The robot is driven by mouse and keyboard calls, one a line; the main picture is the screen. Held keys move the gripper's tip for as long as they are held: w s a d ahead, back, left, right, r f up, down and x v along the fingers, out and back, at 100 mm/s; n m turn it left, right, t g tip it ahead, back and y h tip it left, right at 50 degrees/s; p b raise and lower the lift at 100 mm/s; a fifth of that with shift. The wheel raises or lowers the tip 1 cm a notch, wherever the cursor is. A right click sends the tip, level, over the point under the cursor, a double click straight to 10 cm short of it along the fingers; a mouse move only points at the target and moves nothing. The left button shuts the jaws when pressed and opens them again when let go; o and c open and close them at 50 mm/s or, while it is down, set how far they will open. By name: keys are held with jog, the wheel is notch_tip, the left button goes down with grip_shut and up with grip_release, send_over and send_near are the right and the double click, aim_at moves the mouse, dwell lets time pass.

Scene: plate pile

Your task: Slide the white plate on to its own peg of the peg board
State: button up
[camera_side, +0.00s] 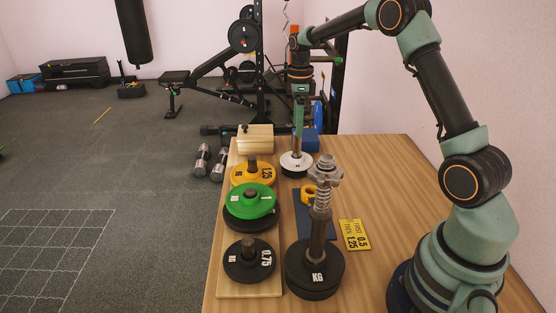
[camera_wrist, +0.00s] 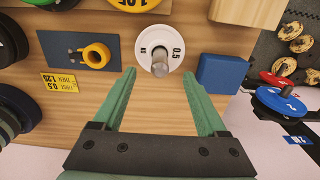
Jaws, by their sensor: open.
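The white plate (camera_side: 290,168), marked 0.5, lies flat at the far part of the table, right of the peg board (camera_side: 226,289). In the wrist view the white plate (camera_wrist: 148,42) shows a grey stub standing up from its middle. My gripper (camera_side: 297,153) points down over the plate. The board bears a yellow 1.25 plate (camera_side: 240,180), a green plate (camera_side: 237,202) over a black one, and a black 0.75 plate (camera_side: 240,268).
A wooden block (camera_side: 255,145) and a blue block (camera_wrist: 221,74) flank the plate. A post with a star collar (camera_side: 324,172) and black plates (camera_side: 313,279) stands nearer. A yellow ring (camera_side: 309,191) lies on a dark mat (camera_side: 313,228) near a yellow card (camera_side: 354,235).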

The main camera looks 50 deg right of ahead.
aim_at(297, 149)
jog(key=shift+f, duration=4.7)
grip_shut()
jog(key=shift+r, duration=0.1)
